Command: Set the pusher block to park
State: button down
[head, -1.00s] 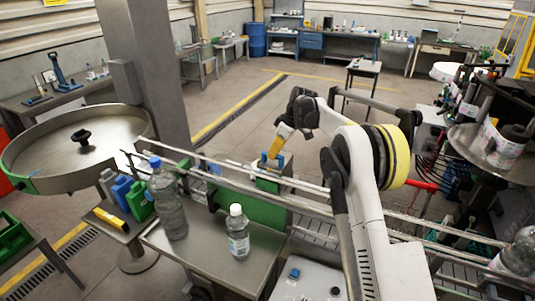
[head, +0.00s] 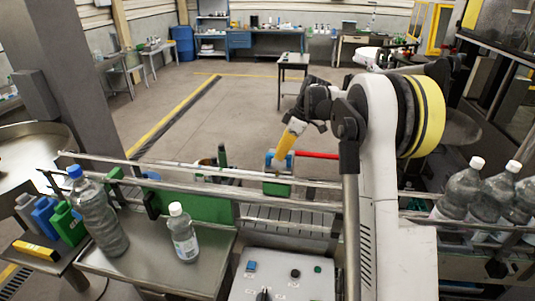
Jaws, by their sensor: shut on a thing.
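What I take to be the pusher block is a small blue-and-green block (head: 278,187) at the conveyor's far rail in the head view. A red rod (head: 318,155) shows just to its right; I cannot tell whether they are joined. My gripper (head: 279,160), with a yellow part above it, reaches down from my arm onto the blue top of the block and is shut on it. The fingertips are small and partly hidden against the blue part. No park mark can be made out.
The conveyor rails (head: 210,180) run across in front of me. A large bottle (head: 98,215) and a small bottle (head: 183,235) stand on the near side. Several bottles (head: 462,190) stand at the right. A control panel (head: 285,278) is at the front. The floor behind is open.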

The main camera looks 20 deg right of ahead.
jog(key=shift+s+d+f, duration=0.1)
jog(key=shift+s+d, duration=0.05)
jog(key=shift+d, duration=0.05)
jog(key=c, duration=1.5)
grip_release()
jog(key=shift+o, duration=1)
jog(key=shift+s+d, duration=0.1)
jog(key=shift+d, duration=0.05)
jog(key=shift+r, duration=0.3)
jog(key=v, duration=1.1)
jog(key=shift+d+r, duration=0.15)
jog(key=shift+r, duration=0.1)
jog(key=shift+s, duration=0.15)
